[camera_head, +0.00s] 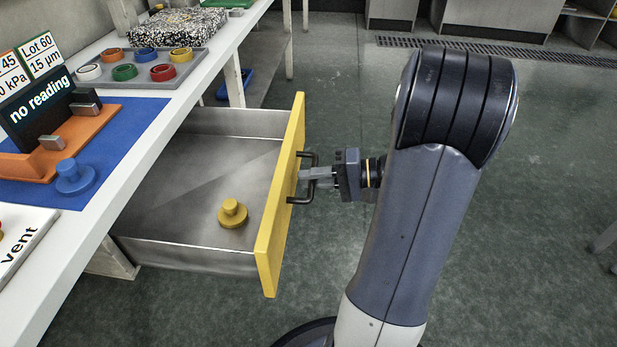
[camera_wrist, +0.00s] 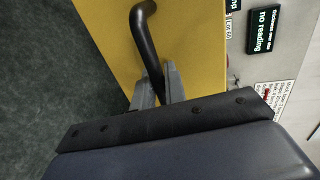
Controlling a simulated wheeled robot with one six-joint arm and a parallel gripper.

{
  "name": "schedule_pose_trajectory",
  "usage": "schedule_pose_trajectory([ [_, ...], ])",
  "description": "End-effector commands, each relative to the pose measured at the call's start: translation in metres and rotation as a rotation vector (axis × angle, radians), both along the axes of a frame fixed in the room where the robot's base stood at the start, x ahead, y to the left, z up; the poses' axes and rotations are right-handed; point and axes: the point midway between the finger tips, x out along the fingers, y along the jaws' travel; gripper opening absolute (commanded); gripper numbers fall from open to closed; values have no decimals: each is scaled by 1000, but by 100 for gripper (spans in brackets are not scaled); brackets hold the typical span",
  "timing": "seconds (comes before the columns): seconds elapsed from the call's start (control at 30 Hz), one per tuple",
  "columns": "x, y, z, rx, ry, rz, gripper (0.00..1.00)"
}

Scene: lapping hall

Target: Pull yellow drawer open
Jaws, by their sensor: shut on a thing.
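The yellow drawer (camera_head: 280,195) stands well out from under the white bench, with its grey metal interior in view. A yellow knobbed piece (camera_head: 232,213) sits upright on the drawer floor near the front. A dark bar handle (camera_head: 303,199) is on the outer face of the yellow front. My gripper (camera_head: 308,177) is shut on the handle, coming from the right. In the wrist view the dark handle (camera_wrist: 145,40) runs down between the gripper's grey fingers (camera_wrist: 158,88), against the yellow front (camera_wrist: 195,45).
The bench top (camera_head: 140,160) holds an orange stand (camera_head: 75,140) with a "no reading" display (camera_head: 38,108), a blue knobbed piece (camera_head: 75,177), and a grey tray (camera_head: 110,72) of coloured rings. Open floor (camera_head: 540,200) lies to the right.

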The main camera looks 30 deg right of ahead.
Motion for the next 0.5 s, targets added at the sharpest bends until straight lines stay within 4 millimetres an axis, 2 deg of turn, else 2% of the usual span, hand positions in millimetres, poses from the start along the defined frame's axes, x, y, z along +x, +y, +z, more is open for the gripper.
schedule_pose_trajectory([
  [0.37,-1,0,-1,0,2,2,0],
  [0.4,-1,0,-1,0,2,2,13],
  [0.5,-1,0,-1,0,2,1,21],
])
